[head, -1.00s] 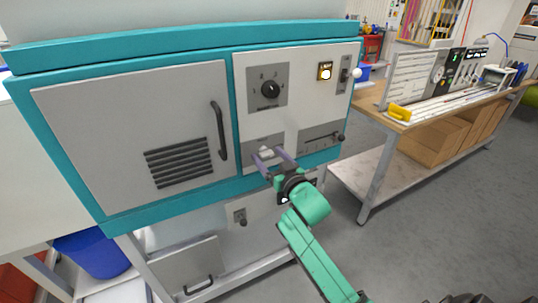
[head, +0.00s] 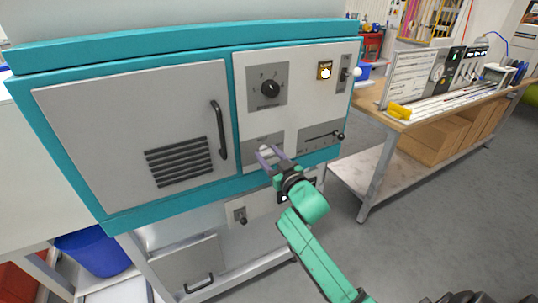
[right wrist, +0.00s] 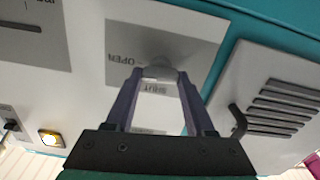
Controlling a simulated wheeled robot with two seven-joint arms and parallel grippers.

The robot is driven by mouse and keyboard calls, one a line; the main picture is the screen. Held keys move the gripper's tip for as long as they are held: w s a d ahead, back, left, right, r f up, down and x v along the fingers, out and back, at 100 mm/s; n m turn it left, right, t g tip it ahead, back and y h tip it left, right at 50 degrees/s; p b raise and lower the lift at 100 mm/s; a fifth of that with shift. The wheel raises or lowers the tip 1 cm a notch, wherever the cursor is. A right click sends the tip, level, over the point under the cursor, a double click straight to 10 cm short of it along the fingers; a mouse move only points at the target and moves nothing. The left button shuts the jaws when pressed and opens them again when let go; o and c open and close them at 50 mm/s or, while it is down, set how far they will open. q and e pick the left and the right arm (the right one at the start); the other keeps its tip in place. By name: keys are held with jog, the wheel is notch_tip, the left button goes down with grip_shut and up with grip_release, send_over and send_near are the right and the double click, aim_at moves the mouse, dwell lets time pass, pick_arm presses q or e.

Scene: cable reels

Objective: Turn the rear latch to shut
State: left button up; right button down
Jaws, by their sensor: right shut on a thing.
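The latch is a small pale handle on a grey plate (head: 255,141), low on the white front panel of the teal machine. In the right wrist view the latch handle (right wrist: 160,72) is between my fingertips, and the plate (right wrist: 195,45) shows upside-down words OPEN and SHUT. My right gripper (head: 268,152) is shut on the latch handle, with one purple finger on each side. The fingers partly hide the handle, so its exact angle is hard to tell. My left gripper is not in view.
Above the latch are a black dial (head: 270,88) and a lit button (head: 325,70). A slider (head: 321,138) sits to its right. A door with a black handle (head: 219,130) is to its left. A workbench (head: 440,100) stands at the right, with open floor before it.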

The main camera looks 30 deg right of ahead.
jog(key=n, duration=0.3)
jog(key=shift+p, duration=0.3)
jog(key=n, duration=0.5)
jog(key=shift+a, duration=0.1)
jog(key=n, duration=0.4)
jog(key=shift+a+f, duration=0.1)
jog(key=shift+f, duration=0.05)
jog(key=n, duration=0.4)
jog(key=shift+f+n, duration=0.1)
jog(key=shift+n, duration=0.2)
jog(key=shift+c, duration=1.3)
grip_release()
jog(key=shift+s, duration=0.1)
jog(key=s+b, duration=0.2)
jog(key=s, duration=1.2)
jog(key=shift+s+b, duration=0.2)
jog(key=shift+b, duration=0.15)
